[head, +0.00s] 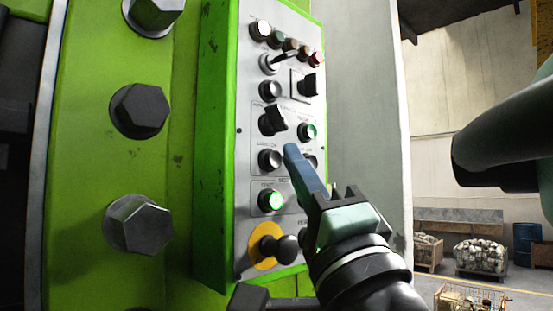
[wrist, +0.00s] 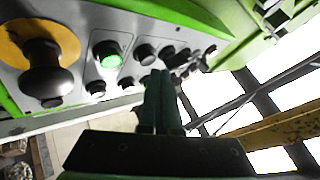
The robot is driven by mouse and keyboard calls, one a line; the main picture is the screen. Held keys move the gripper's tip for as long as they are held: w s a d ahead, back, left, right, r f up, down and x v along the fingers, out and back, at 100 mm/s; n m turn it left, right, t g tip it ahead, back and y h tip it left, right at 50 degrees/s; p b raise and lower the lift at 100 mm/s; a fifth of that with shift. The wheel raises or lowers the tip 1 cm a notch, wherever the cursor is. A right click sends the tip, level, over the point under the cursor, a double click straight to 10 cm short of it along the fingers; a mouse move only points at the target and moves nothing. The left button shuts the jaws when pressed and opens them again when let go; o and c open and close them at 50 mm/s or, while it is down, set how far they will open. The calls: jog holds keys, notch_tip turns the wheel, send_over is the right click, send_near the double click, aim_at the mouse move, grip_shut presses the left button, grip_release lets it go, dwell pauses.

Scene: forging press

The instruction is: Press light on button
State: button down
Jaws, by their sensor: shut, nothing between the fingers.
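The control panel (head: 246,200) is a grey plate on a green housing, with several buttons and knobs. Its labels are too small to read surely, so I cannot tell which one is the light on button. A black button (head: 269,159) sits just left of my fingertips, and a green button (head: 307,131) sits above them. A lit green button (head: 270,200) is lower left; it also shows in the wrist view (wrist: 108,54). My gripper (head: 291,150) is shut and empty, its tips close to the panel. Contact cannot be told. In the wrist view the fingertips (wrist: 160,76) overlap the black buttons. Another button is partly hidden behind the fingers.
A black mushroom knob on a yellow disc (head: 262,245) sticks out below the buttons; it is large in the wrist view (wrist: 48,72). A black rotary switch (head: 272,119) and a lever (head: 284,58) protrude above. Large bolts (head: 139,110) line the green press at left.

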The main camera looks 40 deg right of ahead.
jog(key=shift+s+d, duration=0.15)
jog(key=shift+s, duration=2.35)
jog(key=w+a+f+n+t+y+b, duration=0.1)
jog(key=w+a+f+n+y+b, duration=0.1)
jog(key=a+n, duration=0.7)
jog(key=w+a+f+n+t+y+b, duration=0.1)
jog(key=a+f+n+y+b, duration=0.4)
jog(key=a, duration=1.2)
notch_tip(320, 180, down, 4)
jog(key=n+y, duration=0.1)
jog(key=n, duration=0.4)
jog(key=shift+w+a+r+t+y, duration=0.15)
jog(key=shift+w+a+t+y, duration=0.15)
jog(key=shift+w, duration=0.1)
